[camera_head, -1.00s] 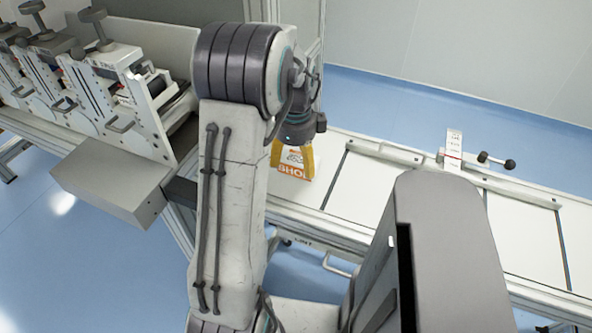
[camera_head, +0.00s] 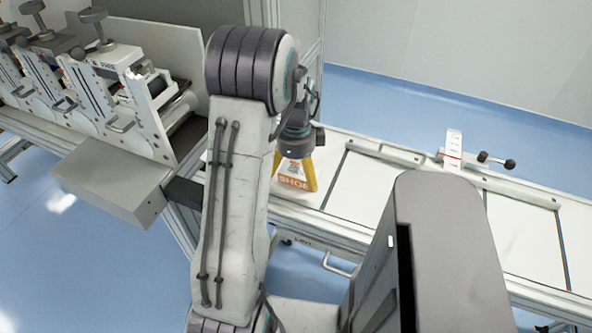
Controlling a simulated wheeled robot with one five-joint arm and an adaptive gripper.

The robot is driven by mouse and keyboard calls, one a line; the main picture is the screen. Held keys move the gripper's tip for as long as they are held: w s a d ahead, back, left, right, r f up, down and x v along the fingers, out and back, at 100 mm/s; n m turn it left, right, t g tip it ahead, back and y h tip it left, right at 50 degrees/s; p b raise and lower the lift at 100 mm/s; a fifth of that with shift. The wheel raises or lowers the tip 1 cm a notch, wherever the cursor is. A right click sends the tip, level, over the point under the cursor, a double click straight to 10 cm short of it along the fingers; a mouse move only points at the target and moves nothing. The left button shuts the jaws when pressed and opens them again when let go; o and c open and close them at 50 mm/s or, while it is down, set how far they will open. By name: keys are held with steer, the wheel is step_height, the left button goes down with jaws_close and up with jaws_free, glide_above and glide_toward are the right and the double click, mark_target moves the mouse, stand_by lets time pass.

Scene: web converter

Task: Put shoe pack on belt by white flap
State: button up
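The shoe pack (camera_head: 292,182) is a small white and orange pack with "SHOE" lettering. It is between the yellow fingers of my gripper (camera_head: 295,176), one finger at each side, and appears gripped. It is over the left part of the white belt (camera_head: 361,188); I cannot tell whether its lower edge touches the belt. A white upright flap-like piece with red marks (camera_head: 453,146) stands at the belt's far edge, to the right of my gripper and apart from it.
A black-knobbed lever (camera_head: 497,160) sits beside the white piece. A rail (camera_head: 385,153) runs along the belt's far edge. A grey box (camera_head: 112,180) and several converter stations (camera_head: 125,90) stand at the left. The belt right of the pack looks clear.

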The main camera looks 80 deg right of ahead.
mark_target(295, 172)
step_height(295, 172, up, 12)
stand_by(0.9)
steer(key=w+a+r+n+t+h, duration=0.1)
steer(key=w+a+r+n, duration=0.1)
steer(key=w+a+n, duration=0.8)
steer(key=w+a+r+n, duration=0.2)
steer(key=w+a+n, duration=0.55)
steer(key=w, duration=0.45)
steer(key=s+a+f+n+t+y, duration=0.1)
steer(key=a+n+t, duration=0.1)
steer(key=a+n, duration=1.9)
steer(key=shift+a+f+t, duration=0.35)
steer(key=shift+a+t, duration=0.05)
steer(key=shift+a, duration=0.3)
